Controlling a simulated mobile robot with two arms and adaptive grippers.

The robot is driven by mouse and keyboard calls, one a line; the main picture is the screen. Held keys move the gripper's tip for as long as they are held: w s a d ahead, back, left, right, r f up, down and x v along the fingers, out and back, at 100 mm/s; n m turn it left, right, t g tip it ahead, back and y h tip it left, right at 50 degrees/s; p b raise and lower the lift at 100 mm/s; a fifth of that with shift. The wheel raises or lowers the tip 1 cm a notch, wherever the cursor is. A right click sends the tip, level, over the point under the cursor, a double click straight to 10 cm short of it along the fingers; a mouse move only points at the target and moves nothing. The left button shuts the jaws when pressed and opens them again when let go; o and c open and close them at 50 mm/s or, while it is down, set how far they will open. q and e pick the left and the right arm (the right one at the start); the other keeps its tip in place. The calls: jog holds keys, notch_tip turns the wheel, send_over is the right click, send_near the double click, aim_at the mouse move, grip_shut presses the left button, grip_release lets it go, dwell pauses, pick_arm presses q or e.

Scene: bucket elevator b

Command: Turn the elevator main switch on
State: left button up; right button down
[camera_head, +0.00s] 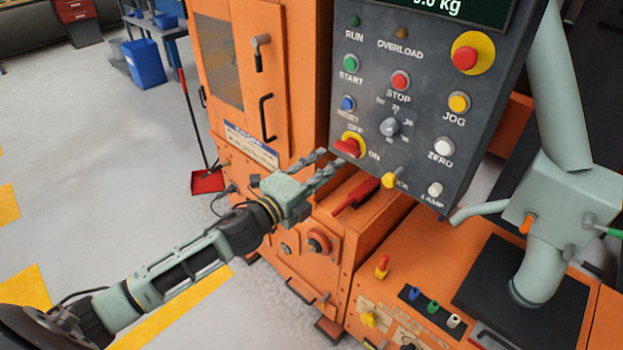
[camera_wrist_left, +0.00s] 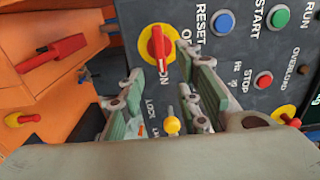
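The main switch (camera_head: 348,147) is a red rotary handle on a yellow plate, low on the left of the dark control panel (camera_head: 430,95). OFF is printed above it and ON to its lower right. My right gripper is not in view.
A yellow knob (camera_head: 391,180) and the white LAMP button (camera_head: 435,189) sit below the switch. A red lever (camera_head: 355,194) is on the orange housing under the panel. A grey-green pipe assembly (camera_head: 563,205) stands at right. Open floor (camera_head: 90,150) is at left.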

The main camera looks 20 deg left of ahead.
pick_arm(q)
jog(key=shift+v, duration=2.5)
jog(key=s+a+f+n+g+y, duration=0.15)
jog(key=a+f+n, duration=0.25)
jog(key=f, duration=0.7)
jog(key=a+f+n+g+y, duration=0.2)
jog(key=a+f+n+y, duration=0.15)
jog(key=f, duration=0.75)
jog(key=s+a+f+n+g+y, duration=0.1)
jog(key=s+f+n+g, duration=0.1)
jog(key=s+f, duration=0.45)
jog(key=s+a+f+n+g, duration=0.1)
jog(key=s+f+n+g, duration=0.15)
jog(key=f, duration=0.75)
jog(key=s+d+f+n+g, duration=0.3)
jog(key=s+f+n+g, duration=0.15)
jog(key=s+f, duration=1.4)
jog(key=s+d+f+n+g, duration=0.1)
jog(key=s+d+f, duration=0.1)
jog(key=s, duration=0.8)
jog(key=s+d+f+n+g, duration=0.2)
jog(key=s+d, duration=0.2)
jog(key=s, duration=0.5)
jog(key=shift+s+f, duration=0.2)
jog(key=shift+s, duration=0.15)
jog(key=shift+w+d+g, duration=0.1)
jog(key=shift+g, duration=0.15)
